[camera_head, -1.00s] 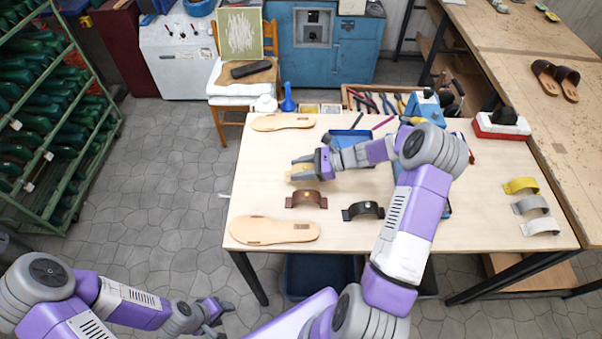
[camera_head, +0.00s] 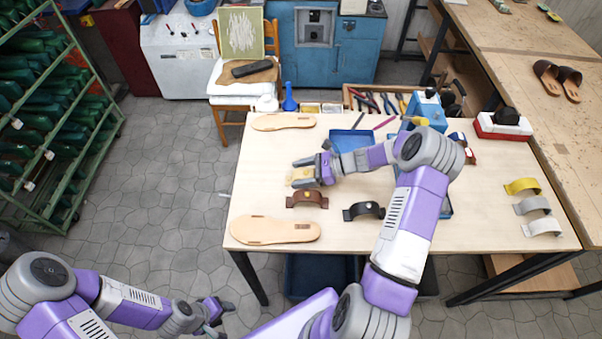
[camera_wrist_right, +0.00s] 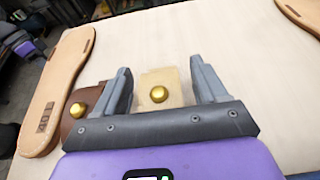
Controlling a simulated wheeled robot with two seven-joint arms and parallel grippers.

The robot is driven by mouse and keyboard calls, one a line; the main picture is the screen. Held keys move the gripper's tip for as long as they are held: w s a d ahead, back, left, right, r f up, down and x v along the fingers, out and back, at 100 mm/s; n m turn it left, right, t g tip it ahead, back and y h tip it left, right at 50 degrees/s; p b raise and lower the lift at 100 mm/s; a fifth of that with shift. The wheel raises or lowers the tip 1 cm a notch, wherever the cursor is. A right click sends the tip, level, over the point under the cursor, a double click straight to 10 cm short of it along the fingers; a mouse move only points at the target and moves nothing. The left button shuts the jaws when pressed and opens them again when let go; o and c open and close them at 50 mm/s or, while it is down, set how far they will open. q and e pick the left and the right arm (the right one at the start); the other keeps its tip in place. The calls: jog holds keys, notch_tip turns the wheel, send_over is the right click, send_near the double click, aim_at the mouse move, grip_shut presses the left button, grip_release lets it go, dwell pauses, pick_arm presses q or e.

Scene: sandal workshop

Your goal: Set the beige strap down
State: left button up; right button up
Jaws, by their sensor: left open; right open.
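In the right wrist view the beige strap (camera_wrist_right: 158,88) shows between the two fingers of my right gripper (camera_wrist_right: 160,85), with a gap on each side. In the head view my right gripper (camera_head: 306,171) is open around it, partly hiding it. My left gripper (camera_head: 222,308) is open and empty, low over the floor in front of the table.
A brown strap (camera_head: 307,198) and a black strap (camera_head: 363,210) stand close by. Sandal soles lie at front left (camera_head: 275,230) and back left (camera_head: 283,122). Yellow (camera_head: 522,186), grey (camera_head: 531,205) and white (camera_head: 541,227) straps stand at right.

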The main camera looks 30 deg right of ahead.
jog(key=v, duration=1.2)
jog(key=shift+r, duration=0.15)
